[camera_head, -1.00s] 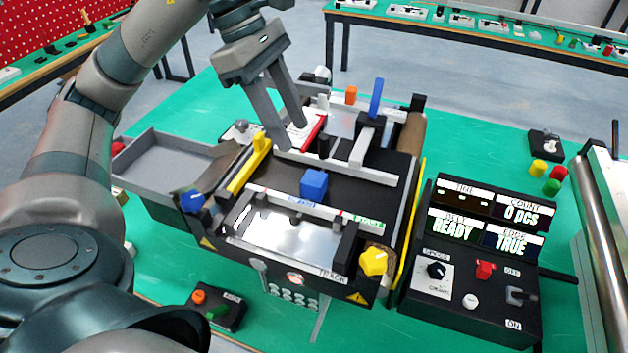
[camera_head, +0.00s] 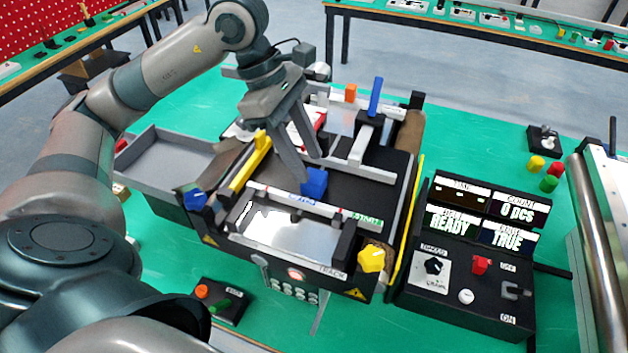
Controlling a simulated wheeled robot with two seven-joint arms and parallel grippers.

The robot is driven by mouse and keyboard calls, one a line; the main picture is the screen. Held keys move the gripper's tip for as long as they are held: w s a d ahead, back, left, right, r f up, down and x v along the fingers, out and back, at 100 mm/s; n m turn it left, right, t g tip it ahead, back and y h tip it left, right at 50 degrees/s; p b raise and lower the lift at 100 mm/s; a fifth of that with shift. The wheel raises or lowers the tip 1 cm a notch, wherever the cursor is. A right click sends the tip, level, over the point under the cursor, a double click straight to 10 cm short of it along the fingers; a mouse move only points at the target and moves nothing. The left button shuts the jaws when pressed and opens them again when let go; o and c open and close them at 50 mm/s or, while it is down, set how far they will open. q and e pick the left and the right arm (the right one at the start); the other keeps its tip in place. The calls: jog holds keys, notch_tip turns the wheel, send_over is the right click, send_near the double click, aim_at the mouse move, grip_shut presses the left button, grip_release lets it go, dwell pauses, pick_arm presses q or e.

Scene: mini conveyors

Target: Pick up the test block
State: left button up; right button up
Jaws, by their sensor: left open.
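The test block, a blue cube (camera_head: 315,183), sits on the dark belt of the mini conveyor (camera_head: 352,190), behind the metal track plate. My left gripper (camera_head: 309,168) is open, pointing down, with its two grey fingers just behind and left of the block. One fingertip overlaps the block's upper left edge in the picture; I cannot tell whether it touches. Nothing shows between the fingers. My right gripper does not show.
A grey tray (camera_head: 170,158) stands left of the conveyor. A yellow bar (camera_head: 250,163) and blue knob (camera_head: 194,200) lie between. A black control panel (camera_head: 470,260) reading READY and 0 pcs is at right. An upright blue lever (camera_head: 375,97) rises behind the block.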

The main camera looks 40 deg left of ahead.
aim_at(315, 176)
pick_arm(q)
jog(key=shift+d+f+p, duration=0.25)
jog(key=shift+f+p, duration=0.2)
jog(key=p+x, duration=0.1)
jog(key=x, duration=0.1)
jog(key=shift+d+f, duration=0.2)
jog(key=shift+f, duration=0.15)
jog(key=shift+d+f+p, duration=0.2)
jog(key=shift+f+p, duration=0.1)
jog(key=shift+f, duration=0.3)
jog(key=c, duration=0.8)
jog(key=shift+c, duration=0.2)
jog(key=shift+r, duration=0.2)
